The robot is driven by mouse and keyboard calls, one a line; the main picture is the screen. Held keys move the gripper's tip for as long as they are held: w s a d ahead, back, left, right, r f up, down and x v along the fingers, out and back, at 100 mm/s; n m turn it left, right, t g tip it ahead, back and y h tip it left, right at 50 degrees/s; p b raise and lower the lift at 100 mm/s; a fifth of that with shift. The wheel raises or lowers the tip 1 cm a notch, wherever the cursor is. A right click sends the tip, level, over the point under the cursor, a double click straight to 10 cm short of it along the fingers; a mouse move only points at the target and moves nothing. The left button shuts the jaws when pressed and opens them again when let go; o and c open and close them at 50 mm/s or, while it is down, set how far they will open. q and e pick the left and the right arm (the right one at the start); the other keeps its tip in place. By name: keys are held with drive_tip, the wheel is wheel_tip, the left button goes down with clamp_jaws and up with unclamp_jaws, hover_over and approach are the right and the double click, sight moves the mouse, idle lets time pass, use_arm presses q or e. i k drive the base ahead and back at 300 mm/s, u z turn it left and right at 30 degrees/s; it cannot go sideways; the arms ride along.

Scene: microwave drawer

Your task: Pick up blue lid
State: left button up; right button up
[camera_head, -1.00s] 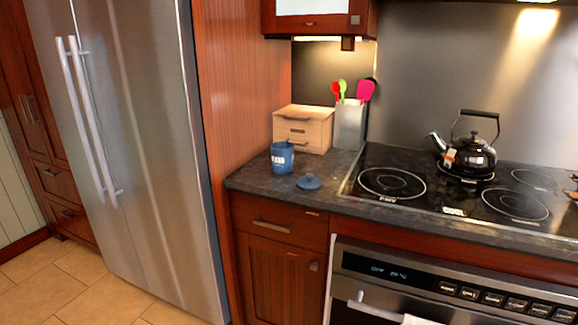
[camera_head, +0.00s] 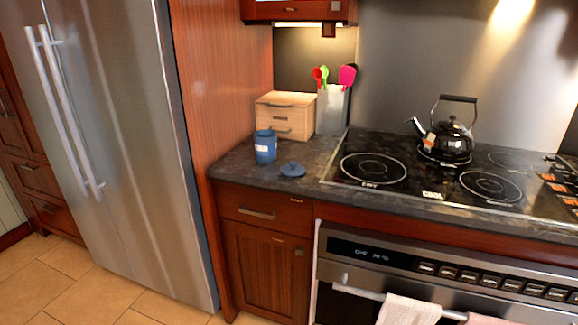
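The blue lid (camera_head: 292,169) lies flat on the dark stone counter (camera_head: 238,167), near its front edge and left of the cooktop. It is round with a small knob on top. A blue mug-like canister (camera_head: 265,146) with a pale label stands just behind and left of the lid, apart from it. Neither of my grippers shows in the head view.
A wooden drawer box (camera_head: 286,113) and a grey holder (camera_head: 331,110) with colourful utensils stand behind. A black kettle (camera_head: 452,137) sits on the cooktop (camera_head: 378,172). Towels (camera_head: 408,309) hang on the oven handle. A tall steel fridge (camera_head: 120,140) bounds the left.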

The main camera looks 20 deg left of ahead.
sight(293, 169)
drive_tip(key=k, duration=0.5)
drive_tip(key=u, duration=0.95)
drive_tip(key=i, duration=1.2)
drive_tip(key=u, duration=0.3)
